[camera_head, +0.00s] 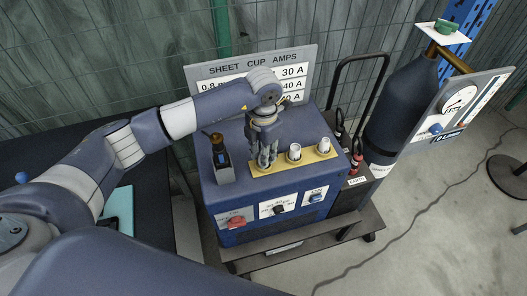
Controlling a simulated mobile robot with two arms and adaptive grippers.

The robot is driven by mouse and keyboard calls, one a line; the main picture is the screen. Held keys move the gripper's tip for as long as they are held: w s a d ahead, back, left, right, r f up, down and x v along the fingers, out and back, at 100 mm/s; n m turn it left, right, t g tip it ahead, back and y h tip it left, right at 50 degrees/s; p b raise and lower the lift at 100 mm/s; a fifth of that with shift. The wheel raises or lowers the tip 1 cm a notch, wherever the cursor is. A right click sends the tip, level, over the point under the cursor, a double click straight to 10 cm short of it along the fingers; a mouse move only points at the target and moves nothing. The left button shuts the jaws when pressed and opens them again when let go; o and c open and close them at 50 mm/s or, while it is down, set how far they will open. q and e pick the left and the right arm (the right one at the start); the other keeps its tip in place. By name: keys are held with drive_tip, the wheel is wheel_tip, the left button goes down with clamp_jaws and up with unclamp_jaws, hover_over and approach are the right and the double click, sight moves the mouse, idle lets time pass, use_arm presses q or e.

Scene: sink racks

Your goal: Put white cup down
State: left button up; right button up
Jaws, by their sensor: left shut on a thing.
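My left gripper (265,158) points down over the left end of a yellow strip (310,160) on top of a blue machine (335,196). It is shut on the white cup, which is mostly hidden by the fingers. I cannot tell whether the held cup touches the strip. One white cup (295,153) stands upright on the strip just right of the gripper. Another white cup (324,146) stands further right on the same strip. My right gripper is not in view.
A dark torch holder (222,165) stands close left of the gripper. A dark gas cylinder (398,110) and a black handle frame (362,58) stand to the right. The floor at right is mostly clear.

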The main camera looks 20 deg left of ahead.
use_arm(q)
drive_tip(key=shift+f, duration=0.7)
drive_tip(key=o, duration=0.9)
drive_tip(key=shift+o, duration=0.2)
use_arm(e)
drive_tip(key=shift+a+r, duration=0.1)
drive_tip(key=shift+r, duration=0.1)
use_arm(q)
drive_tip(key=shift+r, duration=0.15)
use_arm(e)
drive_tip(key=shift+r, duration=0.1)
use_arm(q)
drive_tip(key=shift+r, duration=0.2)
wheel_tip(320, 180, up, 11)
drive_tip(key=b, duration=0.4)
drive_tip(key=shift+f, duration=0.2)
drive_tip(key=shift+r, duration=0.55)
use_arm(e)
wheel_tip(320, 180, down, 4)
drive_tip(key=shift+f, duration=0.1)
